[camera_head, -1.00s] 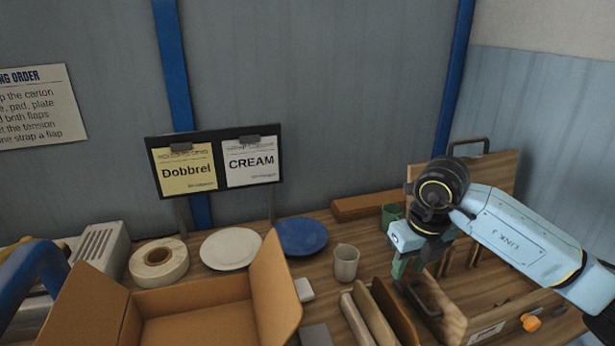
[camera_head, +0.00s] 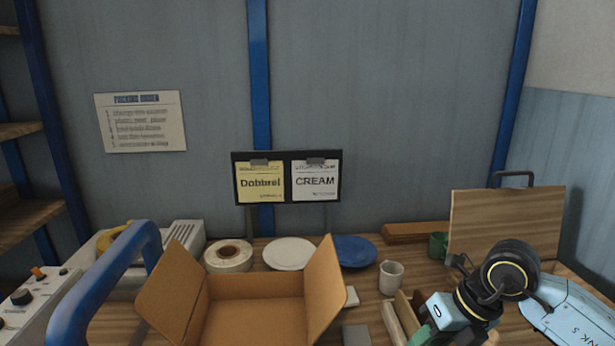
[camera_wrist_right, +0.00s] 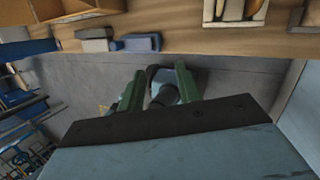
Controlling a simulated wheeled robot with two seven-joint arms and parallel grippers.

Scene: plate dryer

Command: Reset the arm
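My right arm comes in from the right in the head view, with its pale blue link and black wrist joint. My right gripper (camera_head: 424,337) is at the lower right, its green fingers partly cut off by the picture's bottom edge. In the right wrist view my right gripper (camera_wrist_right: 158,82) has its two green fingers apart, with nothing held between them. They point over the grey floor, beside the wooden table edge (camera_wrist_right: 190,42). My left arm and gripper are not in view.
An open carton (camera_head: 255,287) stands at front centre. Behind it are a tape roll (camera_head: 213,262), white plate (camera_head: 290,254) and blue plate (camera_head: 354,251). A beige cup (camera_head: 391,278), green mug (camera_head: 437,246) and upright wooden board (camera_head: 500,222) are at right. A blue bar (camera_head: 105,285) rises at left.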

